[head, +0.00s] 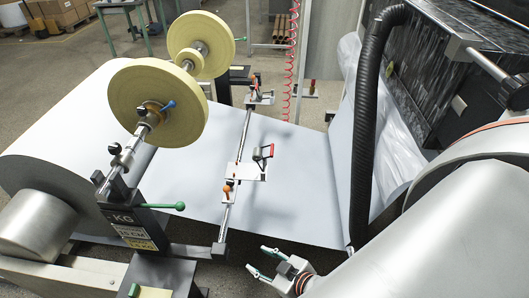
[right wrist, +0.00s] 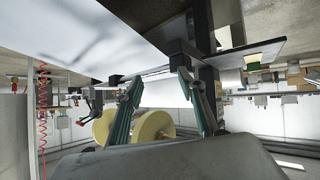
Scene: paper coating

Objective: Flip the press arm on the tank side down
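A small clamp-like arm with a red handle (head: 264,153) stands raised on a light plate (head: 250,172) above the white paper sheet (head: 285,180) in the head view. The plate is fixed to a metal rail (head: 240,140) crossing the sheet. I cannot tell for sure whether this is the tank-side press arm. My right gripper (head: 259,261) is at the bottom middle, nearer than the rail and apart from it, open and empty. Its two fingers also show spread in the right wrist view (right wrist: 158,85). My left gripper is not in view.
Two yellow tape rolls (head: 150,103) stand on a shaft at left, above a large paper roll (head: 50,150). A black hose (head: 372,130) rises at right. My right arm fills the lower right.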

